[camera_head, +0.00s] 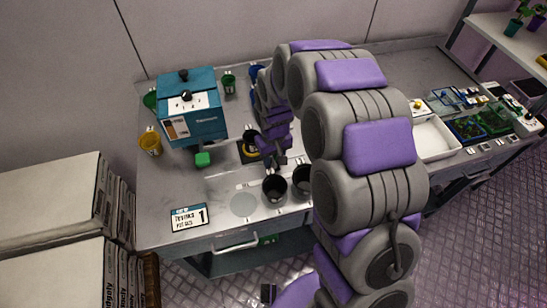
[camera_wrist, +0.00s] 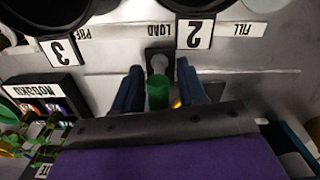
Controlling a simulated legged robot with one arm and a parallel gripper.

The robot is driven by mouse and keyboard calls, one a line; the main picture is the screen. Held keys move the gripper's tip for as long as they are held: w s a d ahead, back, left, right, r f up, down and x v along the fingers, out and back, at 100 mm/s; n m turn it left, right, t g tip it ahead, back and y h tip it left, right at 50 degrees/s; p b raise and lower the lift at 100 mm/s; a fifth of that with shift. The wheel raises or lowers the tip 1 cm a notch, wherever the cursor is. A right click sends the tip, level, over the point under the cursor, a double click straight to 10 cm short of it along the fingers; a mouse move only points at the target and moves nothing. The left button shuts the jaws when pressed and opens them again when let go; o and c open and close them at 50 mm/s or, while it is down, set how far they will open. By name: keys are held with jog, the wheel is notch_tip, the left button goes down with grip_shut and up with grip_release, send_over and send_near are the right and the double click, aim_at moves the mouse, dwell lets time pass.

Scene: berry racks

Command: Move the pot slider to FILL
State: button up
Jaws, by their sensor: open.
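In the wrist view, which shows the labels upside down, my gripper (camera_wrist: 160,90) is open. Its two dark blue fingers stand on either side of a green cylinder (camera_wrist: 157,94). Just beyond it is a dark block with a grey post (camera_wrist: 158,62), likely the pot slider, by the LOAD label (camera_wrist: 153,30). I cannot tell whether the green cylinder is part of it or whether the fingers touch it. The FILL label (camera_wrist: 248,29) is to the right, past the number 2 card (camera_wrist: 195,34). In the head view my gripper (camera_head: 275,159) is low over the bench, partly hidden.
Two black pots (camera_head: 274,191) (camera_head: 302,183) stand in front of my gripper, with a pale disc (camera_head: 243,205) to their left. A teal machine (camera_head: 190,108) and yellow cup (camera_head: 150,144) stand left.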

grip_shut()
jog(key=shift+a, duration=0.1)
dwell(0.4)
jog(key=s+a+p, duration=0.1)
jog(key=a, duration=0.2)
jog(key=s+a+p, duration=0.1)
jog(key=a, duration=0.2)
jog(key=s+a+p, duration=0.1)
jog(key=a, duration=0.2)
jog(key=shift+a+r+p, duration=0.1)
jog(key=shift+a+p, duration=0.25)
jog(key=shift+w+d, duration=0.1)
